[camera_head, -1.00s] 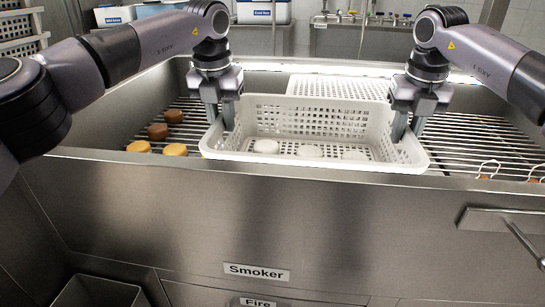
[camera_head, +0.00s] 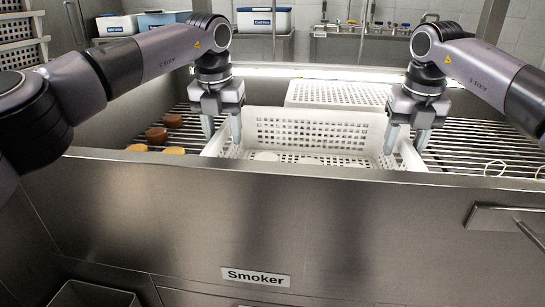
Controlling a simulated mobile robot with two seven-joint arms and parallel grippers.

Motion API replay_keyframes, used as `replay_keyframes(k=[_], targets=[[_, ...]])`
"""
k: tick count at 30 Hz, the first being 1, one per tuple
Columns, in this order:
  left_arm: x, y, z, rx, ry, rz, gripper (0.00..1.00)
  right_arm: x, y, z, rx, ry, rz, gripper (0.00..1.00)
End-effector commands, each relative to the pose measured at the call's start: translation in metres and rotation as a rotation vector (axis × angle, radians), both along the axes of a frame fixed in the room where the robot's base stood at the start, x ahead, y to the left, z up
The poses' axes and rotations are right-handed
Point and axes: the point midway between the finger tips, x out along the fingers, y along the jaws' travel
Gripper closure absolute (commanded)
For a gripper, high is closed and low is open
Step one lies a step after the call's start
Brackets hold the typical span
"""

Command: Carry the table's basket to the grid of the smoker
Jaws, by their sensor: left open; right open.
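A white perforated basket (camera_head: 312,133) rests inside the smoker on its wire grid (camera_head: 470,146), behind the steel front wall (camera_head: 270,215). Several pale round pieces (camera_head: 266,157) lie in it, partly hidden by the front wall. My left gripper (camera_head: 222,135) is open at the basket's left end, its fingers on either side of the end wall. My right gripper (camera_head: 405,146) is open at the right end, its fingers likewise near that end wall. I cannot tell whether the fingers touch the basket.
A second white perforated basket (camera_head: 338,95) stands behind the first. Brown and yellow round pieces (camera_head: 157,134) lie on the grid at left. Pale loops (camera_head: 494,168) lie at right. A handle (camera_head: 508,212) sticks out of the smoker's front.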

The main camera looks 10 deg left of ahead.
Motion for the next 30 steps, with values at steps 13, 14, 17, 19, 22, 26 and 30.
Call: replay_keyframes(k=[13, 14, 17, 19, 22, 26, 30], targets=[[-0.013, -0.002, 0.086, -0.002, -0.005, -0.001, 0.52, 0.0, -0.001, 0.0, -0.002, 0.0, -0.003, 0.52], [-0.013, -0.002, 0.091, -0.002, -0.004, -0.002, 0.52, 0.0, -0.002, 0.0, -0.002, 0.0, -0.003, 0.52], [-0.015, -0.002, 0.102, -0.002, -0.003, -0.002, 0.52, 0.0, -0.002, 0.0, -0.001, 0.0, -0.004, 0.52], [-0.016, -0.002, 0.107, -0.002, -0.002, -0.002, 0.52, 0.0, -0.002, 0.0, -0.001, 0.0, -0.004, 0.52], [-0.017, -0.002, 0.112, -0.002, -0.001, -0.003, 0.52, 0.0, -0.002, 0.0, -0.001, 0.0, -0.004, 0.52], [-0.018, -0.002, 0.116, -0.001, -0.001, -0.004, 0.52, 0.0, -0.002, 0.001, -0.001, 0.0, -0.004, 0.52], [-0.018, -0.002, 0.117, -0.001, -0.001, -0.004, 0.52, -0.001, -0.001, 0.012, -0.001, -0.001, -0.004, 0.52]])
